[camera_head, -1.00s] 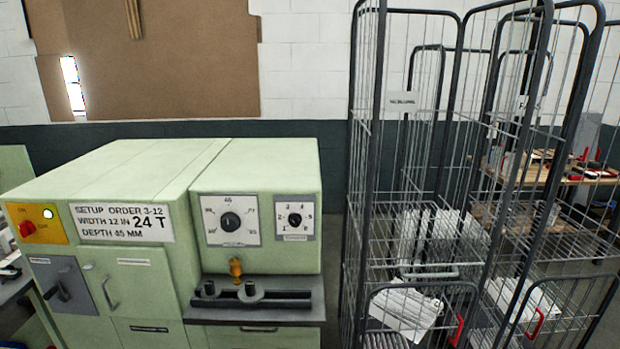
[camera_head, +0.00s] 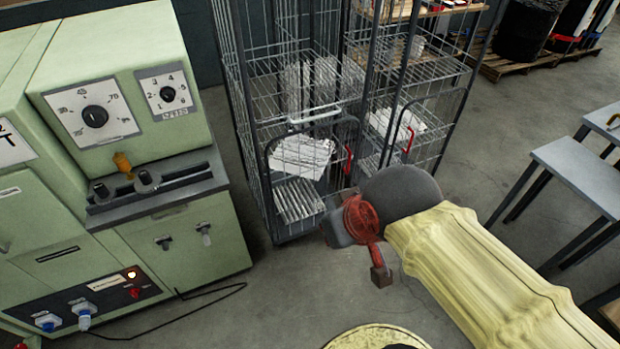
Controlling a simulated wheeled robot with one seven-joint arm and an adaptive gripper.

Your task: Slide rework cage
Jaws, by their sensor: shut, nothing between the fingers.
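Two tall grey wire cages stand side by side behind my gripper. The right cage (camera_head: 452,112) also has a red handle and holds white pieces. Their labels are out of view, so I cannot tell which is the rework cage. My gripper (camera_head: 380,275), at the end of the yellow-sleeved arm, is shut and empty. It shows in front of the cages' lower right side in the picture, with no clear contact.
A green machine (camera_head: 180,250) with dials and a front ledge stands close at left of the cages. A black cable (camera_head: 215,308) lies on the floor before it. Grey tables (camera_head: 580,170) stand at right. Floor (camera_head: 500,130) between cages and tables is clear.

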